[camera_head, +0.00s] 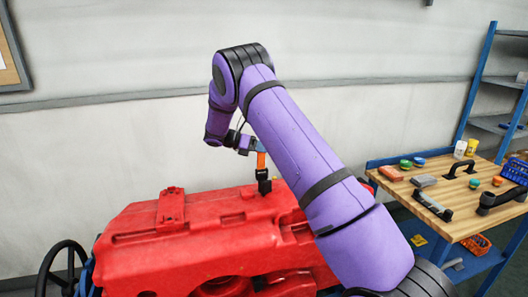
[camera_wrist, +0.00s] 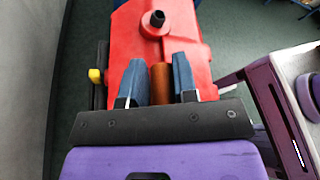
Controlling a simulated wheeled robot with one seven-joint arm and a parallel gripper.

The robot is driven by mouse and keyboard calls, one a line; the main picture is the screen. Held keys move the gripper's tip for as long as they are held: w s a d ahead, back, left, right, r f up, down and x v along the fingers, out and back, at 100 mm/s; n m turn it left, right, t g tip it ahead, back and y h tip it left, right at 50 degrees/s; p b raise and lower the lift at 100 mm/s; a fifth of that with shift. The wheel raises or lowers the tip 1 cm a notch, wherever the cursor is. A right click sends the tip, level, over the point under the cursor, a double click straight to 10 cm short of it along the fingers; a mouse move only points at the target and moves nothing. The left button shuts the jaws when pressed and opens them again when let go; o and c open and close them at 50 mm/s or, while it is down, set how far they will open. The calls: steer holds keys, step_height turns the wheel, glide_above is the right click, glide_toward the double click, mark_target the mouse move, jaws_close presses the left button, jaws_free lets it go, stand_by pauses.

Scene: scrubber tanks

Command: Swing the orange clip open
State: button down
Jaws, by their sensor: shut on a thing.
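The orange clip (camera_head: 261,161) stands upright above the red tank (camera_head: 225,243), with a black part (camera_head: 264,183) at its lower end near the tank's top. My gripper (camera_head: 258,150) is at the clip's upper part. In the wrist view the orange clip (camera_wrist: 161,84) sits between the two blue-grey fingers of my gripper (camera_wrist: 160,82), which are shut on it. The part of the clip nearest my wrist is hidden behind the gripper's dark body.
A black stub (camera_wrist: 157,18) rises from the red tank. A wooden workbench (camera_head: 462,225) with handles and small jars stands at the right, with a blue shelf (camera_head: 475,85) behind. A black steering wheel (camera_head: 62,268) is at lower left. A wall runs behind the tank.

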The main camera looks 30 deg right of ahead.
steer(key=shift+w+f, duration=0.8)
steer(key=shift+w, duration=0.25)
steer(key=shift+d, duration=0.1)
steer(key=c, duration=1.1)
jaws_free()
steer(key=shift+w, duration=0.1)
steer(key=shift+o, duration=0.7)
steer(key=shift+d+r, duration=0.1)
steer(key=shift+r, duration=0.05)
steer(key=shift+w+r, duration=0.1)
steer(key=v, duration=1)
steer(key=shift+a, duration=0.4)
steer(key=shift+w, duration=0.15)
